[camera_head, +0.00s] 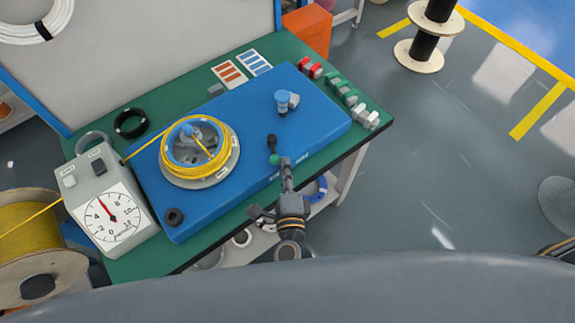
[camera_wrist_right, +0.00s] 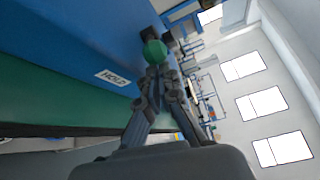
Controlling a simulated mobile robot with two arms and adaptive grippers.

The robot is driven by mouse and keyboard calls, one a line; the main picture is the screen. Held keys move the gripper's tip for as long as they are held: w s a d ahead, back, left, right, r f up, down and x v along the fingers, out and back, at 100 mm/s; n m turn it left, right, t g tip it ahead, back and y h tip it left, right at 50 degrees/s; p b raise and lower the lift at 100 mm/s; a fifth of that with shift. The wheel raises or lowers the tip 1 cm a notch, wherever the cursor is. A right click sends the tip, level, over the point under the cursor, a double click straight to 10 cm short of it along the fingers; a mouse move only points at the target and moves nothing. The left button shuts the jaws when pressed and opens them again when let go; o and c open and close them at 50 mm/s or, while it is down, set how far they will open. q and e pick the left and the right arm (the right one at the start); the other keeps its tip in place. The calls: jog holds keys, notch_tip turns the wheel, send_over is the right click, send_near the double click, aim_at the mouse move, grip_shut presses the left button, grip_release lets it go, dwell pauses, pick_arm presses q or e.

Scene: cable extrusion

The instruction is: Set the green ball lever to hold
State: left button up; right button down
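The green ball (camera_head: 274,159) sits at the end of a short dark lever (camera_head: 271,143) near the front edge of the blue machine top (camera_head: 240,185). In the right wrist view, the green ball (camera_wrist_right: 154,52) is just beyond my fingertips. A white HOLD label (camera_wrist_right: 112,77) is on the machine's side near it. My right gripper (camera_head: 286,161) is just right of the ball in the head view. In its wrist view, the gripper's fingers (camera_wrist_right: 159,76) converge, with the tips together and nothing seen between them. Whether they touch the ball is unclear. My left gripper is not in view.
A yellow cable coil (camera_head: 190,168) sits on the machine, with a blue-capped knob (camera_head: 283,98) behind. A dial gauge box (camera_head: 108,210) stands at left. Red clamps (camera_head: 310,68) and green and grey blocks (camera_head: 350,98) line the green table's (camera_head: 160,95) right side. Open floor lies right.

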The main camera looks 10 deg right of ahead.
jog(key=shift+s+a+y, duration=0.1)
jog(key=shift+a+y, duration=0.2)
jog(key=shift+a, duration=0.3)
jog(key=shift+s, duration=0.15)
jog(key=s, duration=1.1)
jog(key=shift+s+d+r, duration=0.2)
jog(key=shift+s+r, duration=0.1)
jog(key=shift+r, duration=0.05)
jog(key=s+d+f+n+g+y, duration=0.1)
jog(key=s+f+n+g+y, duration=0.15)
jog(key=f+n, duration=0.7)
jog(key=s+d+f+n+g+y, duration=0.15)
jog(key=f+n+g, duration=0.3)
jog(key=f, duration=1.05)
jog(key=s+d+f+n+g+h, duration=0.3)
jog(key=s+d+f+n+g, duration=0.6)
jog(key=s+d+f, duration=0.8)
jog(key=shift+s+f+h, duration=0.3)
jog(key=shift+s+f, duration=0.05)
jog(key=shift+s, duration=0.85)
